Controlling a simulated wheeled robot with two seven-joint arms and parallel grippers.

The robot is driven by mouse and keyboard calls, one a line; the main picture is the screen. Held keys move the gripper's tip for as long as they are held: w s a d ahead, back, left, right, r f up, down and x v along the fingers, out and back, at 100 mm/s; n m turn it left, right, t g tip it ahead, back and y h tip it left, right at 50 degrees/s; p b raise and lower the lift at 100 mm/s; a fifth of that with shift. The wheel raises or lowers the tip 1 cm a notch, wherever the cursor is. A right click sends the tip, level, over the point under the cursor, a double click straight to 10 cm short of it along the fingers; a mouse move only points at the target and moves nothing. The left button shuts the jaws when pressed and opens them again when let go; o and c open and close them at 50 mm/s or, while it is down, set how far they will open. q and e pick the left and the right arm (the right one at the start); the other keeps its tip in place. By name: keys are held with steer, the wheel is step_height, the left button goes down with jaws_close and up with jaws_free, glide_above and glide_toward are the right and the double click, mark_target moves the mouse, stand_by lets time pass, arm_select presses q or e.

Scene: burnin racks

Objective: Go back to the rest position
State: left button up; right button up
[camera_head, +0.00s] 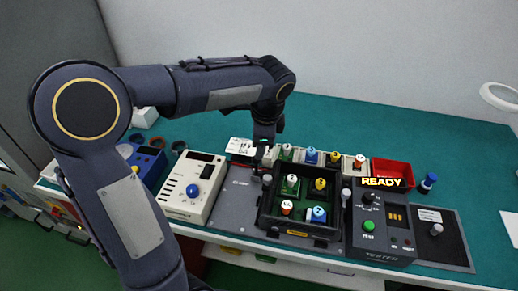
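My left arm comes in from the left and reaches across the table. Its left gripper (266,146) points down at the left end of a row of small modules (311,156) behind the black rack tray. The forearm and wrist hide most of the gripper, so I cannot tell whether its fingers are open or hold anything. My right gripper is not in view.
A black tray (268,222) with several coloured-top modules sits mid-table. A tester (381,249) reading READY stands right of it, a red bin (408,168) behind. A beige box with a blue knob (188,212) and a blue box (147,166) are left. The teal back right (450,150) is clear.

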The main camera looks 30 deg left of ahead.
arm_select(q)
steer(key=shift+r, duration=0.4)
steer(key=shift+s, duration=0.1)
steer(key=s+d+f+n+t+h, duration=0.1)
steer(key=s+n+t+h, duration=0.1)
steer(key=s+n, duration=0.5)
steer(key=s+d+n+t+h, duration=0.2)
steer(key=s+n, duration=0.5)
steer(key=s, duration=0.7)
steer(key=shift+s+d+f+n+h, duration=0.15)
steer(key=shift+s+f+n+h, duration=0.2)
steer(key=shift+h, duration=0.55)
